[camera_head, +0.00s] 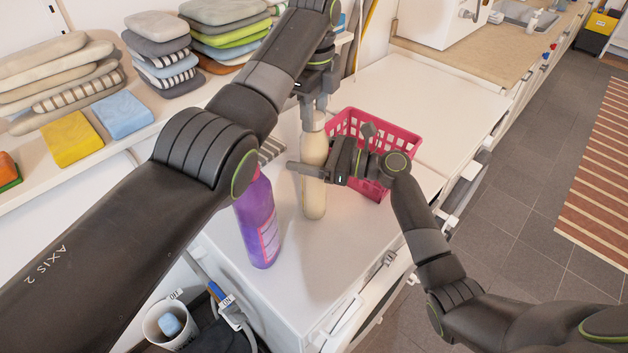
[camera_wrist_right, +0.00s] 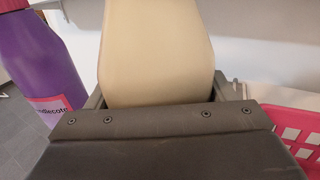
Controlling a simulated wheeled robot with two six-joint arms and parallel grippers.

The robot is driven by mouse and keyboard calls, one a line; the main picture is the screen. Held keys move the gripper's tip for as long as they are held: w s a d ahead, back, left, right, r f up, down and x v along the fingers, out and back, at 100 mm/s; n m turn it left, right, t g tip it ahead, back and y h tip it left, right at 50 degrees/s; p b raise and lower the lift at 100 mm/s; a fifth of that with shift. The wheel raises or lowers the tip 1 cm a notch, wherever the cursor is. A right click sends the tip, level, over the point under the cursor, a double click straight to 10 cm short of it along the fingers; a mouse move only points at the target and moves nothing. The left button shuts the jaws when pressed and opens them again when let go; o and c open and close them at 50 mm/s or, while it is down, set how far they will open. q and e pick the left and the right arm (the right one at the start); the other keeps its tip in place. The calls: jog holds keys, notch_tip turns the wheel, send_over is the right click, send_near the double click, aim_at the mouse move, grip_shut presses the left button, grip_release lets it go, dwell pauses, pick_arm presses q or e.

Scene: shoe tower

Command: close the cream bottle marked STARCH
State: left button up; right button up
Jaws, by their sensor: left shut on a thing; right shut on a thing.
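The cream bottle (camera_head: 314,200) stands upright on the white top of the machine. It also fills the middle of the right wrist view (camera_wrist_right: 155,55). My right gripper (camera_head: 316,172) is shut around its body from the right. My left gripper (camera_head: 314,118) points down from above and is shut at the very top of the bottle, apparently on its cap. The fingers hide the cap and neck, so I cannot tell how the cap sits. No STARCH marking shows from these sides.
A purple bottle (camera_head: 258,222) stands close on the left, also in the right wrist view (camera_wrist_right: 42,50). A pink basket (camera_head: 372,190) is just behind on the right. Folded cloths (camera_head: 160,50) fill the shelf. A bin (camera_head: 170,325) is below the front left.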

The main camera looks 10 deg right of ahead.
pick_arm(q)
jog(key=m, duration=0.3)
jog(key=shift+w+a, duration=0.1)
jog(key=o, duration=1.1)
jog(key=shift+r, duration=2.3)
jog(key=shift+c, duration=0.5)
